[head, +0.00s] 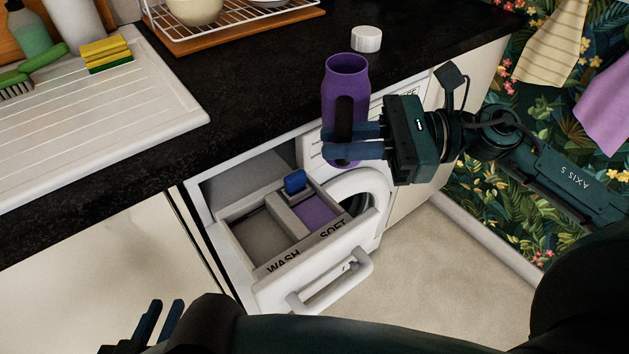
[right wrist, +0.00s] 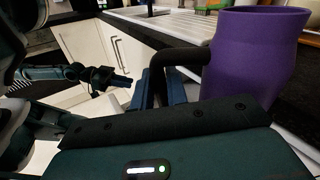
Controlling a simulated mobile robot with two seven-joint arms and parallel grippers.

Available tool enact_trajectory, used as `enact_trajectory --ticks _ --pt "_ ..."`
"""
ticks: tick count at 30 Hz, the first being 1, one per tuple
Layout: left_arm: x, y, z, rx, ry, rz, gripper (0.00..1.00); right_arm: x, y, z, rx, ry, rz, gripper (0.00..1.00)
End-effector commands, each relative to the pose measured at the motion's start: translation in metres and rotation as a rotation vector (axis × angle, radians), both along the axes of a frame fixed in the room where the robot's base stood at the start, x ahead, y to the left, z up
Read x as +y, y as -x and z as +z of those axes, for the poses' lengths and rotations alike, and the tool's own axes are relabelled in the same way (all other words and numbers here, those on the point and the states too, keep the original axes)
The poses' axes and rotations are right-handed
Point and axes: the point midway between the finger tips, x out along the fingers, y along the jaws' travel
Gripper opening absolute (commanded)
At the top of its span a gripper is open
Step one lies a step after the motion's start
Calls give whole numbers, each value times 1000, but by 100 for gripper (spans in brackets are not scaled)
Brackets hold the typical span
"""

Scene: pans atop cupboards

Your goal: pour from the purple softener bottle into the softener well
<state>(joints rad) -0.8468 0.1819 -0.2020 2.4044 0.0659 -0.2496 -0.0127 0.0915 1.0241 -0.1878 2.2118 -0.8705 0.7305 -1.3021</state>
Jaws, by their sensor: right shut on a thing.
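The purple softener bottle (head: 347,75) is upright with an open mouth, in front of the counter edge and above the drawer's back right. It also shows in the right wrist view (right wrist: 248,60). My right gripper (head: 330,141) is shut on the bottle's black handle (right wrist: 180,58). The washer drawer (head: 290,262) is pulled out, with a WASH well (head: 262,240) at left and the softener well (head: 318,214), marked SOFT, at right. The softener well shows a purple surface inside; its depth is unclear. My left gripper (head: 160,322) is open and empty at the bottom left.
A white cap (head: 367,39) lies on the black counter (head: 250,85). The drawer's white handle (head: 335,292) juts out in front. A blue tab (head: 295,182) stands at the drawer's back. A dish rack (head: 235,15) and sponges (head: 106,53) are on the counter. The floor (head: 440,270) is clear.

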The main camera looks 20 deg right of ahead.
Motion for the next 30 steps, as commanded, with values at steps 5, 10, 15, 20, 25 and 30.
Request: enact_trajectory --ticks 5,10,15,20,25,30 --pt "0 0 -1 0 -1 0 22 0 0 1 -6 3 1 0" --pt "0 0 2 -1 -2 -2 22 1 0 13 8 -19 3 0" --pt "0 0 5 0 -2 -2 22 0 0 28 32 -51 2 0" --pt "0 0 5 0 -2 -2 22 0 0 30 39 -57 2 0" --pt "-1 0 5 0 -2 -2 22 0 0 30 38 -57 2 0" --pt "0 0 5 -2 -1 -1 22 1 1 30 38 -56 2 0"
